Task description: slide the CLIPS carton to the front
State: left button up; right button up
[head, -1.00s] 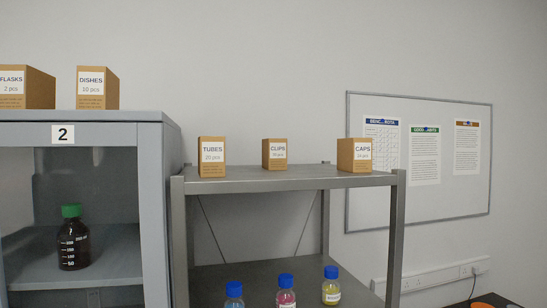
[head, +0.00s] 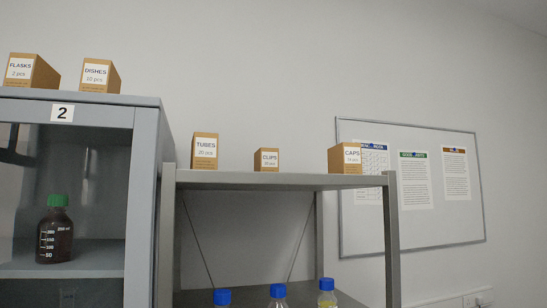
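The CLIPS carton (head: 267,160) is a small brown box with a white label. It stands upright on the top board of the grey metal rack (head: 280,181), between the TUBES carton (head: 204,151) and the CAPS carton (head: 346,159). It looks smaller and set farther back than those two, and its lowest edge is close to the line of the board's front edge. Neither of my grippers shows in the head view.
A grey cabinet (head: 148,180) marked 2 stands left of the rack, with the FLASKS carton (head: 31,70) and DISHES carton (head: 100,75) on top. A green-capped brown bottle (head: 56,232) stands inside it. Blue-capped bottles (head: 278,292) stand on the rack's lower shelf. A whiteboard (head: 411,225) hangs at right.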

aim_at(266, 159)
jog(key=l+u, duration=0.55)
jog(key=u, duration=0.15)
jog(key=l+u, duration=0.25)
jog(key=u, duration=0.15)
jog(key=k, duration=0.05)
